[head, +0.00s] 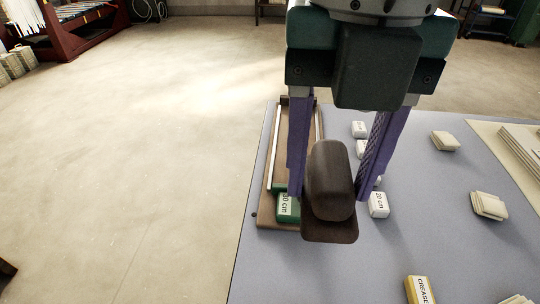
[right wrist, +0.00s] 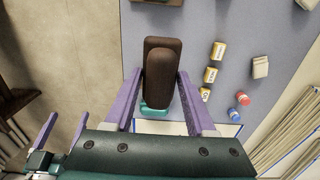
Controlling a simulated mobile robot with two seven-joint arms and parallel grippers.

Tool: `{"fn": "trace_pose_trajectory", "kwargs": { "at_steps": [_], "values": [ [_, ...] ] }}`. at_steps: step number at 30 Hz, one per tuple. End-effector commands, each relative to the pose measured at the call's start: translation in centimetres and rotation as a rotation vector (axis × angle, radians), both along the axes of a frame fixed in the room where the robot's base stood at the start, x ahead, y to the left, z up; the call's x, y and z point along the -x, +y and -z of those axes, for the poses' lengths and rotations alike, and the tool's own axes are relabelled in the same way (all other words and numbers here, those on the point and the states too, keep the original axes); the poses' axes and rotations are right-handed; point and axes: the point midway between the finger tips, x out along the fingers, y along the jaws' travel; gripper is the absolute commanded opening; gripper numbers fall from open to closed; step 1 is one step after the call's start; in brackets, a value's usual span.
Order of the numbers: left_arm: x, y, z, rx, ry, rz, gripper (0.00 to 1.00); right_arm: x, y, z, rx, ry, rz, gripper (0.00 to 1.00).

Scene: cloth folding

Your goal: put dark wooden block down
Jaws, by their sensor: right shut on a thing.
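The dark wooden block (head: 331,180) has a rounded upper part over a flatter dark base. It also shows in the right wrist view (right wrist: 160,73). My right gripper (head: 329,192) has purple fingers on both sides of the block and is shut on it. The block is at the table's left part, in front of a wooden board with pale rails (head: 270,180). I cannot tell whether its base touches the table. My left gripper (right wrist: 62,122) shows only at the lower left of the right wrist view, its purple fingers apart and empty.
A green block marked "30 cm" (head: 286,207) is beside the dark block, partly hidden. A white block marked "20 cm" (head: 379,204) stands to the right. A yellow "CREASE" block (head: 420,290) and folded cloth stacks (head: 488,205) lie farther right. The grey-blue table (head: 310,275) is clear in front.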

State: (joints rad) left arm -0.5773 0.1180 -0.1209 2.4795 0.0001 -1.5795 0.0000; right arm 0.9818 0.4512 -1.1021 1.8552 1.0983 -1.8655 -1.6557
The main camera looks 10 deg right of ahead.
Motion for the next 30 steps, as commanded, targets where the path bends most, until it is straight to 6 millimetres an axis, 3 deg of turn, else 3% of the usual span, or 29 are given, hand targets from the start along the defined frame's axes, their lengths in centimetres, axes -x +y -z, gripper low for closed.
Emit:
{"fn": "trace_pose_trajectory", "kwargs": {
  "at_steps": [12,30],
  "values": [
    [0.2,0.2,3.5,-0.008,0.005,0.004,1.0,0.1,-0.1,12.0,0.003,0.004,0.002,0.04],
    [0.1,0.0,5.6,0.0,0.004,-0.002,1.0,0.1,0.0,19.2,0.001,0.001,-0.002,0.04]
  ]
}}
